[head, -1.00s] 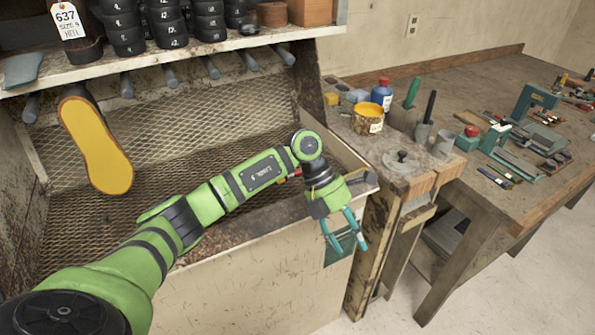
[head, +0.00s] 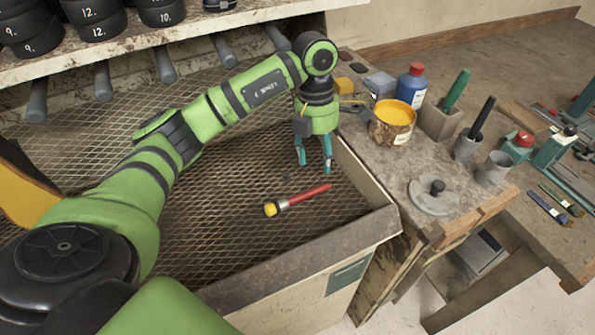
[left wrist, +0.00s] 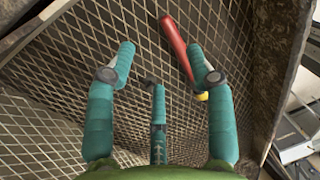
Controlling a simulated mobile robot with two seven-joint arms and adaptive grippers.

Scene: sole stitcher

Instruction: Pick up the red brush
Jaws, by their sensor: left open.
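The red brush (head: 300,198) lies on the mesh floor of the metal bin, with its red handle pointing right and its yellow tip at the left. My left gripper (head: 314,168) is open and empty, its fingers pointing down a little above and behind the brush in the head view. In the left wrist view the open left gripper (left wrist: 160,75) has the red brush handle (left wrist: 177,42) near its right finger, which hides part of the brush. A bit of yellow shows beside that finger. My right gripper is not in view.
The bin's mesh floor (head: 215,225) is bounded at the right by a raised rim (head: 362,190). Beyond it, a bench holds an open yellow can (head: 393,124), a blue bottle (head: 411,85) and a round lid (head: 436,196). A shelf with black rolls (head: 95,20) hangs above.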

